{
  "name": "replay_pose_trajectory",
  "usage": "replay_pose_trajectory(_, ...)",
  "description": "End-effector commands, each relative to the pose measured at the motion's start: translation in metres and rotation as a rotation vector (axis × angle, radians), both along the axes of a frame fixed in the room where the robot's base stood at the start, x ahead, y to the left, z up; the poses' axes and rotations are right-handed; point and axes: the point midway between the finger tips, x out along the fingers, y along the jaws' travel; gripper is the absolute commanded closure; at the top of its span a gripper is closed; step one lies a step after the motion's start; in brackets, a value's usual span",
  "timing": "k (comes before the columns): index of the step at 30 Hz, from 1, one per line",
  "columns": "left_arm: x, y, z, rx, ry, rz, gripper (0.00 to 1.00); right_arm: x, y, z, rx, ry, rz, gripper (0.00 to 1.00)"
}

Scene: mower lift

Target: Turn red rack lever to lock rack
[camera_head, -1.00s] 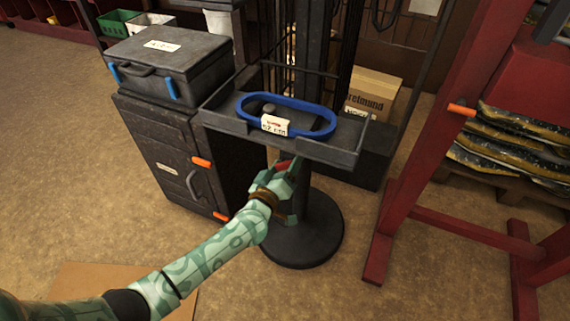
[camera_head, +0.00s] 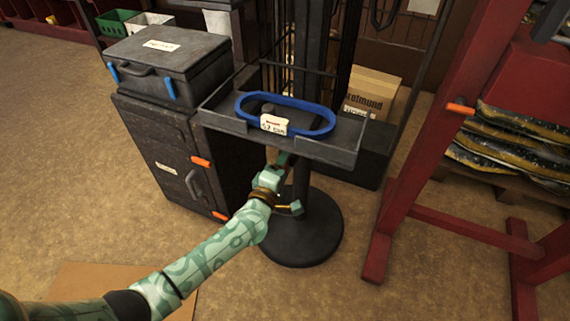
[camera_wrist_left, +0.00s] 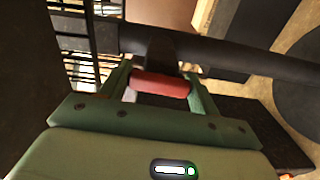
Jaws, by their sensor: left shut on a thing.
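The red lever (camera_wrist_left: 160,85) lies between the two fingers of my left gripper in the left wrist view. Beyond it a dark bracket meets the black post of the rack. My left gripper (camera_wrist_left: 160,88) is shut on the red lever. In the head view my left gripper (camera_head: 280,160) is under the front of the rack's grey tray (camera_head: 345,155), beside the black post (camera_head: 303,185), and the lever is hidden there. A blue belt loop (camera_head: 285,102) with a white tag (camera_head: 273,124) lies on the tray. My right gripper is not in view.
A dark cabinet (camera_head: 165,150) with a grey case (camera_head: 165,60) on top stands left of the rack. A cardboard box (camera_head: 372,92) is behind. A red frame (camera_head: 425,150) stands at the right. The round base (camera_head: 305,240) sits on open floor.

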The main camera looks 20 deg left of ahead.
Motion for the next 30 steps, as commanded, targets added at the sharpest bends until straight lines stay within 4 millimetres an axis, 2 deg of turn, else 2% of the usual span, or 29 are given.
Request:
replay_pose_trajectory(7, -0.0012, 0.0005, -0.0029, -0.066, 0.007, 0.001, 0.61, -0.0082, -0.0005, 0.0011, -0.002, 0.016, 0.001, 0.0)
replay_pose_trajectory(21, -0.0013, 0.0006, -0.0032, -0.081, 0.009, 0.001, 0.61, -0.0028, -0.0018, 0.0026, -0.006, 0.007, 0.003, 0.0)
replay_pose_trajectory(22, -0.0013, 0.0006, -0.0032, -0.081, 0.009, 0.001, 0.35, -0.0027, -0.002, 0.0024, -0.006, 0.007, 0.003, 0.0)
replay_pose_trajectory(24, -0.0013, 0.0005, -0.0031, -0.081, 0.009, 0.001, 0.16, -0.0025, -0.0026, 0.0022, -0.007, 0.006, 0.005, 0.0)
replay_pose_trajectory(30, -0.0007, 0.0003, -0.0017, -0.079, 0.006, 0.001, 0.16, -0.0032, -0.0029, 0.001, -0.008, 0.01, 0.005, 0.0)
